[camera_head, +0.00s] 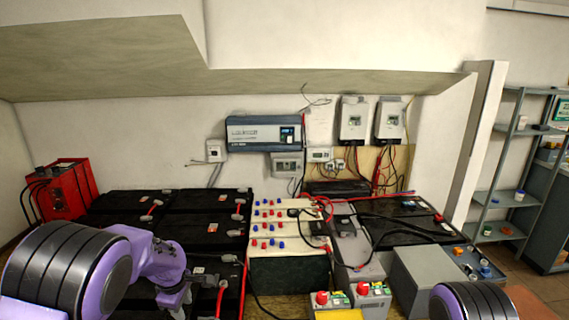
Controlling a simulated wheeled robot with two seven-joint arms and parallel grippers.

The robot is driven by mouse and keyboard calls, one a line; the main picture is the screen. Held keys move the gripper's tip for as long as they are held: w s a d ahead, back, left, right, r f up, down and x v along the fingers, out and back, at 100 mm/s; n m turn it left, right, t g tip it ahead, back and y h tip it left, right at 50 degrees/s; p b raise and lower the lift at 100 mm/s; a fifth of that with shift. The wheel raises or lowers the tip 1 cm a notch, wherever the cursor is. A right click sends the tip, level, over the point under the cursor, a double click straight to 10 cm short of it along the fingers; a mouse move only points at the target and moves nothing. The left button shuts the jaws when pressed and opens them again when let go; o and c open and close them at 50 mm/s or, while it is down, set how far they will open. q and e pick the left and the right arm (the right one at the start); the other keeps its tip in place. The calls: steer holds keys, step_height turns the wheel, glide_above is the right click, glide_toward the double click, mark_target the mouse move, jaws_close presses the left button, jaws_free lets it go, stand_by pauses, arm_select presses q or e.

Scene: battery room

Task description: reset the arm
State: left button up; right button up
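My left arm, purple with a black ribbed joint, comes in from the lower left. Its grey gripper (178,298) points down over the black batteries at the lower left. It is small and dark against them, so its finger opening cannot be made out. Of my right arm, only a black ribbed joint with purple trim shows at the bottom right edge. The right gripper is out of the picture.
Black batteries (203,200) fill the left of the bench. A white-topped battery (287,275) with red and blue caps stands in the middle. Grey boxes with red knobs (371,290) stand at the front. A red charger (66,192) is at far left, metal shelves (503,188) at right.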

arm_select(q)
steer(key=s+a+f+m+t+y+b, duration=0.2)
steer(key=s+f+m+b, duration=0.15)
steer(key=s+f, duration=0.35)
steer(key=s+a+f+m+t+y+b, duration=0.1)
steer(key=s+a+f+m+t+b, duration=0.25)
steer(key=f, duration=0.65)
steer(key=s+d+f+m+g+b, duration=0.1)
steer(key=s+f, duration=0.3)
steer(key=s, duration=0.5)
steer(key=s+d+f+m+g+b, duration=0.1)
steer(key=s+f, duration=0.3)
steer(key=s, duration=0.5)
steer(key=s+d+f+g+b, duration=0.1)
steer(key=s+f+g+b, duration=0.1)
steer(key=s, duration=0.7)
step_height(320, 180, down, 2)
steer(key=shift+s+f+m+b, duration=0.1)
steer(key=shift+s+m+b, duration=0.2)
steer(key=shift+m+b, duration=0.15)
